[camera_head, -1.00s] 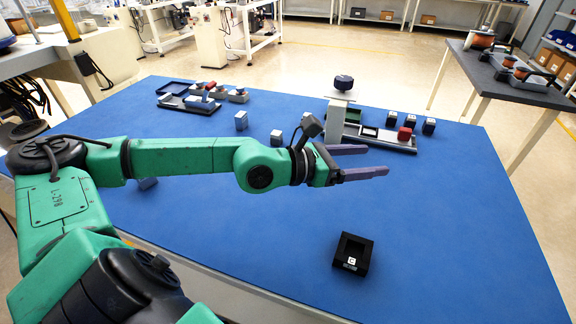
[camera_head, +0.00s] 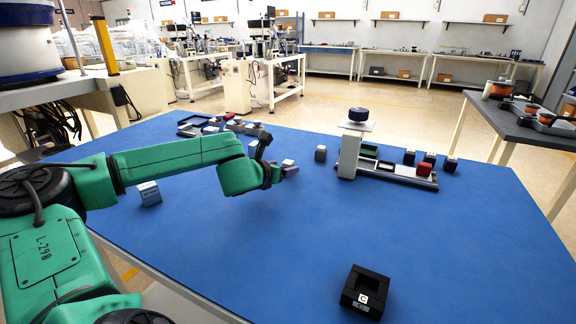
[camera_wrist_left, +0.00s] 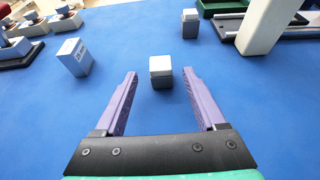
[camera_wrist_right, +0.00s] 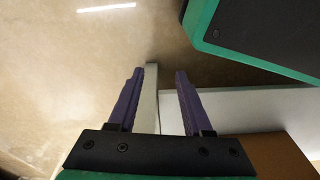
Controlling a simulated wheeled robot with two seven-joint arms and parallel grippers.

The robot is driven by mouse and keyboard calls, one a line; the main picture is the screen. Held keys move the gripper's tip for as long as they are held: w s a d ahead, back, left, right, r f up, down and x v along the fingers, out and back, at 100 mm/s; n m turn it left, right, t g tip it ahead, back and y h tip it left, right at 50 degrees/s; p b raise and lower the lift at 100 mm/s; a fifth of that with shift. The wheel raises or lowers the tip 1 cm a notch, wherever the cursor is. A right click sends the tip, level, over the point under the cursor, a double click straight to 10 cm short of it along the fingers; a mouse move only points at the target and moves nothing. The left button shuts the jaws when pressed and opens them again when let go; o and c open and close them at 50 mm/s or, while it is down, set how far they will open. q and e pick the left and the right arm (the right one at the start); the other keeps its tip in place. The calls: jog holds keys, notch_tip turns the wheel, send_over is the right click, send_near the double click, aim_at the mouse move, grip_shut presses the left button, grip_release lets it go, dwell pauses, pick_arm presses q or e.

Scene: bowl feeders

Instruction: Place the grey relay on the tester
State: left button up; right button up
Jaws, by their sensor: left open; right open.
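My left gripper (camera_head: 290,170) is open and low over the blue table. In the left wrist view, its purple fingers (camera_wrist_left: 158,95) point toward a small block with a pale top and grey body (camera_wrist_left: 160,72), which lies ahead between them, untouched. I take this block as the grey relay; the head view shows its top beside the gripper (camera_head: 288,162). A post-and-base fixture (camera_head: 348,157), with a dark knob on top, stands to the right. I cannot tell whether it is the tester. My right gripper (camera_wrist_right: 154,85) is open and empty, over the floor, outside the head view.
A similar block (camera_head: 320,153) stands behind; a labelled grey box (camera_wrist_left: 74,57) is left of the gripper. A black holder marked C (camera_head: 365,291) sits at the front. A fixture (camera_head: 205,125) stands back left.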

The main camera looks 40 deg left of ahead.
pick_arm(q)
jog(key=p+x, duration=0.1)
jog(key=x, duration=0.3)
jog(key=shift+w+f, duration=0.1)
jog(key=shift+d, duration=0.1)
grip_shut()
pick_arm(e)
jog(key=s+f, duration=0.2)
jog(key=shift+s+d+f, duration=0.2)
jog(key=shift+s+d, duration=0.1)
jog(key=shift+d, duration=0.05)
pick_arm(q)
jog(key=shift+r, duration=0.6)
notch_tip(320, 180, up, 13)
jog(key=p, duration=0.3)
notch_tip(320, 180, up, 6)
jog(key=p, duration=0.1)
send_over(287, 163)
jog(key=shift+w+a, duration=0.2)
jog(key=shift+w, duration=0.2)
pick_arm(e)
jog(key=s+d+f, duration=0.1)
jog(key=s+f, duration=0.1)
jog(key=s, duration=0.5)
jog(key=shift+s+d+f, duration=0.2)
jog(key=shift+s+d, duration=0.1)
jog(key=shift+d, duration=0.05)
